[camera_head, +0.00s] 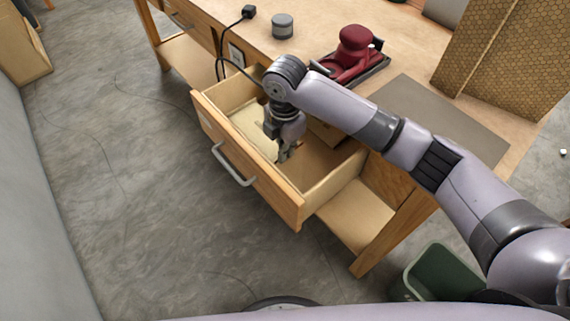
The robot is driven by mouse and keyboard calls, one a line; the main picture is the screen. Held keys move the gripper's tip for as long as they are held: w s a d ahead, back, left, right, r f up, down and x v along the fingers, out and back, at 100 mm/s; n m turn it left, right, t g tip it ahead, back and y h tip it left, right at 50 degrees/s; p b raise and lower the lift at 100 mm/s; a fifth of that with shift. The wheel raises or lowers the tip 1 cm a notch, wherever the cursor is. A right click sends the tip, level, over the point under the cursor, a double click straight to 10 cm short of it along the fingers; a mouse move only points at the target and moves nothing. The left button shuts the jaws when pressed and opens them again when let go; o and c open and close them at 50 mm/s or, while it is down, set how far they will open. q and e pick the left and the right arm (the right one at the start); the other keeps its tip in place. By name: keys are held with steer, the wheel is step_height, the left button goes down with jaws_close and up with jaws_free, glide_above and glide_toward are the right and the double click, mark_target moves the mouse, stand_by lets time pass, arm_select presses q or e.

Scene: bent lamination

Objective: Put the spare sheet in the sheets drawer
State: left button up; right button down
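The drawer (240,165) under the workbench is pulled open, with a grey bar handle on its front. My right gripper (283,156) reaches down into the drawer from above, near the middle. It is small and partly hidden by its own wrist, so I cannot tell whether its fingers are open or shut or hold anything. A pale cream sheet or disc (249,124) lies in the left part of the drawer, partly covered by my wrist. I cannot tell whether it is the spare sheet. My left gripper is not in view.
The bench top carries a red sander (353,50) on a dark tray, a grey round pot (283,26), a black plug with a cable (249,12) and a grey mat (440,118). Honeycomb panels (505,55) stand at the right. A green bin (440,272) stands below right.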

mark_target(284, 173)
step_height(284, 173, down, 7)
steer(key=shift+f, duration=0.15)
stand_by(0.4)
steer(key=c, duration=2.3)
jaws_free()
steer(key=shift+f, duration=0.15)
steer(key=o, duration=0.5)
step_height(284, 173, up, 12)
steer(key=shift+r, duration=0.2)
